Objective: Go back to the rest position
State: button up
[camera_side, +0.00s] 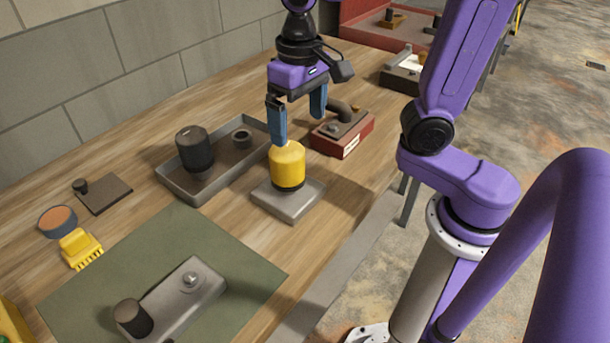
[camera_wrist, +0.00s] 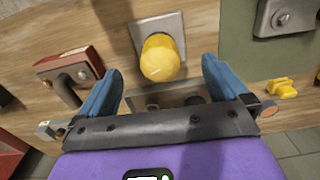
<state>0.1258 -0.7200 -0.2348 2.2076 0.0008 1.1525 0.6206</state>
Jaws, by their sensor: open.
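My gripper (camera_side: 298,115) is a purple hand with two blue fingers, spread apart with nothing between them. In the side view it hangs just above and behind a yellow cylinder with a dark base (camera_side: 287,165), which stands upright on a square grey plate (camera_side: 282,207). One fingertip overlaps the cylinder's top in that view, so I cannot tell the exact gap. In the wrist view, the open fingers (camera_wrist: 160,72) show on either side of the yellow cylinder (camera_wrist: 160,58), which lies a little beyond the tips on its plate (camera_wrist: 172,24).
A grey tray (camera_side: 180,185) with a dark cylinder (camera_side: 194,148) stands left of the plate. A red block with a dark pipe (camera_side: 343,132) is close to my gripper's right. A green mat (camera_side: 80,290) holds a grey metal part (camera_side: 185,297). A yellow brush-like piece (camera_side: 80,247) lies beside it.

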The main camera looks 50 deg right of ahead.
jog(key=s+d+f+n, duration=0.2)
jog(key=s+f+n, duration=0.1)
jog(key=s+n, duration=0.3)
jog(key=s+d+f+n, duration=0.3)
jog(key=s+n, duration=0.4)
jog(key=s, duration=0.2)
jog(key=shift+d, duration=0.15)
dwell(0.4)
